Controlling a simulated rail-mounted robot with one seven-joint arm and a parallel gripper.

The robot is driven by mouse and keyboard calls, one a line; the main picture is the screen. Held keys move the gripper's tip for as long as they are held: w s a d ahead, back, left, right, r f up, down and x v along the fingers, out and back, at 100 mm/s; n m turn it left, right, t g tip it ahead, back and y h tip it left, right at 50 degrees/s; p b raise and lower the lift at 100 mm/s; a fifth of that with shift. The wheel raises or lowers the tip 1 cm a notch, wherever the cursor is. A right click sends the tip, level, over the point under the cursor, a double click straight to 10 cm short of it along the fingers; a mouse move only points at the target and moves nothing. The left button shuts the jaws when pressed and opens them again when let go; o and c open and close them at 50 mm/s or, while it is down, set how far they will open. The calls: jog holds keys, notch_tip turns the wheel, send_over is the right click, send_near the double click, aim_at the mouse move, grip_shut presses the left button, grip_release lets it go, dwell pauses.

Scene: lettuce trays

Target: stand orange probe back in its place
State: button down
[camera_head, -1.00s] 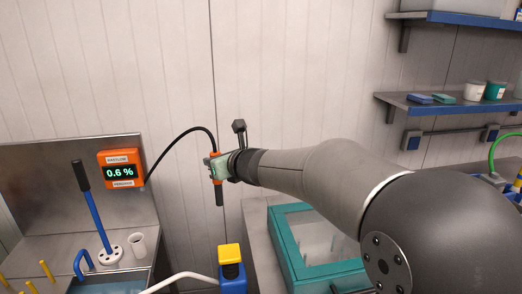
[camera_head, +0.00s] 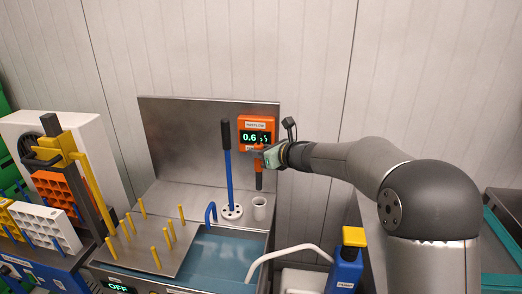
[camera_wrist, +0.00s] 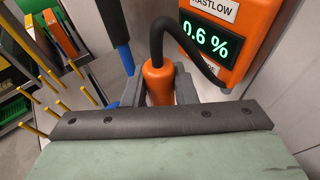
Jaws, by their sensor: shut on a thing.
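My gripper (camera_head: 264,158) is shut on the orange probe (camera_head: 259,181). The probe hangs upright with its dark end down, just above and apart from the white cup-like holder (camera_head: 259,203) on the steel bench. In the wrist view the probe's orange top (camera_wrist: 158,82) sits between the fingers, and a black cable rises from it. The cable runs to the orange meter (camera_wrist: 226,38) reading 0.6 %. In the head view my gripper partly covers the meter (camera_head: 257,124). The wrist view does not show the holder.
A blue rod with a black grip (camera_head: 227,160) stands in a white holed base (camera_head: 231,212) left of the cup. A blue hook (camera_head: 210,212), yellow pegs (camera_head: 155,256) and a water basin (camera_head: 222,254) are nearby. A blue and yellow pump (camera_head: 347,262) stands at the right.

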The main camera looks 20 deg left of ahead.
aim_at(261, 183)
jog(key=shift+f+b, duration=0.75)
jog(key=shift+f, duration=0.85)
jog(key=shift+r, duration=0.25)
notch_tip(261, 183, down, 8)
jog(key=b, duration=0.8)
jog(key=shift+b, duration=0.3)
jog(key=shift+f+b, duration=0.5)
jog(key=c, duration=0.6)
grip_release()
jog(key=shift+d, duration=0.1)
jog(key=shift+a+r+b+v, duration=0.15)
jog(key=shift+r+v, duration=0.15)
jog(key=shift+v, duration=1.3)
jog(key=shift+a+r+b+v, duration=0.15)
jog(key=shift+r+v, duration=0.2)
jog(key=shift+v, duration=1.25)
jog(key=shift+r+b+v, duration=0.15)
jog(key=shift+r+v, duration=0.15)
jog(key=shift+v, duration=1.3)
jog(key=shift+w, duration=0.1)
